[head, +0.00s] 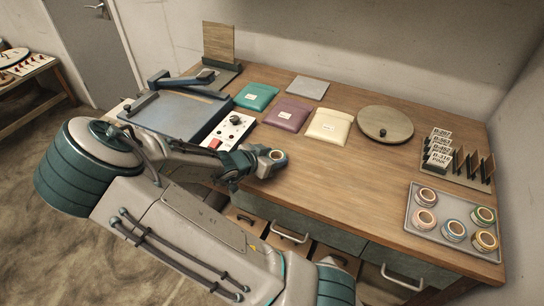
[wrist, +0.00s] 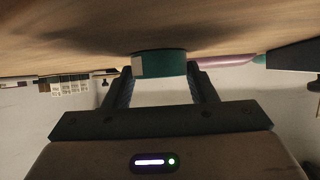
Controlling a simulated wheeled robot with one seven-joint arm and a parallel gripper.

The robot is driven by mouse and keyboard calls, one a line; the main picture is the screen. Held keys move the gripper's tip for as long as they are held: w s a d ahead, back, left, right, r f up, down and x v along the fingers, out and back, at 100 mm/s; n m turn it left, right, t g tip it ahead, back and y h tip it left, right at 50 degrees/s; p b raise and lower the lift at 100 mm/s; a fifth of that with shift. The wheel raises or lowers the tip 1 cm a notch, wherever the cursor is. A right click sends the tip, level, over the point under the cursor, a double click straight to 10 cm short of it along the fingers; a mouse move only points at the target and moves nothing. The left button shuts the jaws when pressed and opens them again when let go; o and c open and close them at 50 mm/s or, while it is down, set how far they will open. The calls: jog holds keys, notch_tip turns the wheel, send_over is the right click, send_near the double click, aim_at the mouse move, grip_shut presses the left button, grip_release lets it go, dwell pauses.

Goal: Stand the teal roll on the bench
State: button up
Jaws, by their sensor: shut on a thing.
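The teal roll (wrist: 168,64) sits between the two fingers of my gripper (wrist: 160,78) in the wrist view, with a pale patch on its left side. My gripper is shut on it. In the head view my gripper (head: 264,159) is low over the front-middle part of the wooden bench (head: 330,185), and the roll's pale ring-shaped top (head: 278,155) shows at the fingertips. The roll is very close to the bench top; I cannot tell whether it touches.
A grey tray (head: 411,226) with several tape rolls lies at the right. A card rack (head: 466,177) and a round board (head: 385,124) are behind. Teal, purple and cream pouches (head: 329,126) lie near a control box (head: 228,131). Bench right of my gripper is clear.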

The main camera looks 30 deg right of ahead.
jog(key=o, duration=0.9)
jog(key=shift+o, duration=0.2)
